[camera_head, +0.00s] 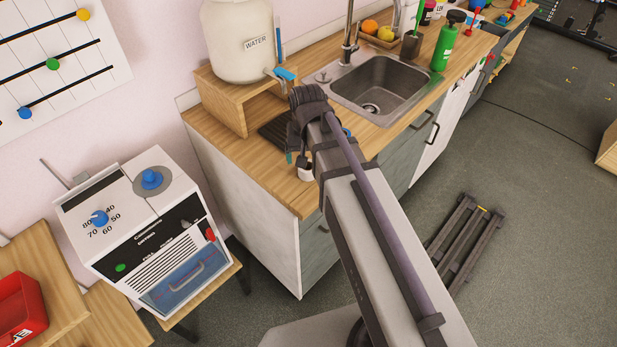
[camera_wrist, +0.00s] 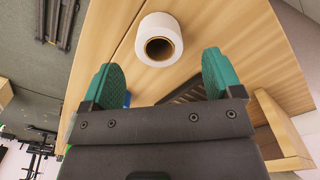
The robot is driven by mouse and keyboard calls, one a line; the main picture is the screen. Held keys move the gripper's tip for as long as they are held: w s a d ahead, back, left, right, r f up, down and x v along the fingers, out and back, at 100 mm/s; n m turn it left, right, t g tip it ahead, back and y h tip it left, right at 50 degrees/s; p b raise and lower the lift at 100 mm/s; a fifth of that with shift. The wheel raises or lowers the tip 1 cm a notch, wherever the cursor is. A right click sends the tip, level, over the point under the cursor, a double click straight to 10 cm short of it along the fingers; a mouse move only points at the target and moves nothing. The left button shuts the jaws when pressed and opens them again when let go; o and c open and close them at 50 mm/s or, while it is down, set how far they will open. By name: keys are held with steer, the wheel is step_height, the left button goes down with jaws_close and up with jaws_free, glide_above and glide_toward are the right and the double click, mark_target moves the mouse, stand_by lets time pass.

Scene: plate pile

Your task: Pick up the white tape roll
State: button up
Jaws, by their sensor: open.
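The white tape roll (camera_wrist: 147,50) stands on the wooden counter in the wrist view, its round brown core facing the camera. It lies just beyond my fingertips and between their lines. My gripper (camera_wrist: 162,62) has two green finger pads spread wide, with nothing between them. In the head view, a small white part that looks like the roll (camera_head: 305,174) shows beside my arm near the counter's front end. My arm hides most of it and most of my gripper there.
A dark slotted rack (camera_wrist: 188,92) lies near the right finger, with a wooden stand (camera_wrist: 284,130) farther right. The water container (camera_head: 240,40) stands on a wooden stand (camera_head: 222,105) behind. The sink (camera_head: 385,85) is to the right. A blue object (camera_wrist: 127,99) is partly hidden behind my gripper.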

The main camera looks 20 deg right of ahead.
mark_target(308, 166)
step_height(308, 166, down, 5)
steer(key=b, duration=0.5)
steer(key=shift+f, duration=0.2)
steer(key=shift+d+r, duration=0.1)
steer(key=shift+r, duration=0.15)
steer(key=c, duration=1)
step_height(308, 166, up, 10)
steer(key=p, duration=1)
steer(key=shift+r, duration=0.15)
